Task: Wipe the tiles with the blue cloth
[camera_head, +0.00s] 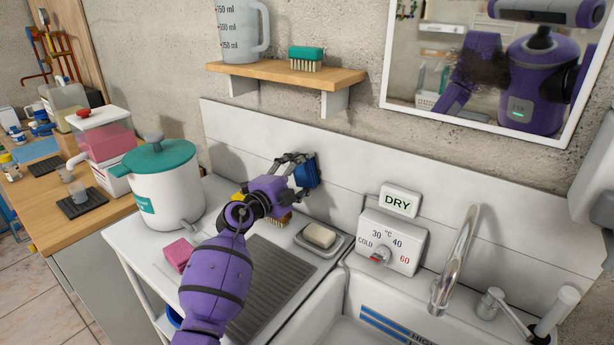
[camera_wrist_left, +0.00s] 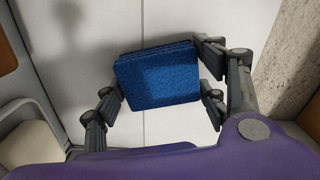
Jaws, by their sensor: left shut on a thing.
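The blue cloth (camera_wrist_left: 157,78) is a folded, rectangular pad between the fingers of my left gripper (camera_wrist_left: 160,88). In the head view the blue cloth (camera_head: 306,172) shows at the tip of my left gripper (camera_head: 296,170), close to the white tiles (camera_head: 345,185) of the backsplash. The gripper is shut on the cloth. I cannot tell whether the cloth touches the tiles. A dark smudge (camera_head: 484,65) shows in the mirror. My right gripper is not in view.
Below my left arm are a ribbed drainboard, a soap bar (camera_head: 319,236) on a dish and a pink sponge (camera_head: 178,254). A teal-lidded pot (camera_head: 165,190) stands left. A shelf (camera_head: 285,74) hangs above; the tap (camera_head: 456,260) and DRY box (camera_head: 400,201) are right.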

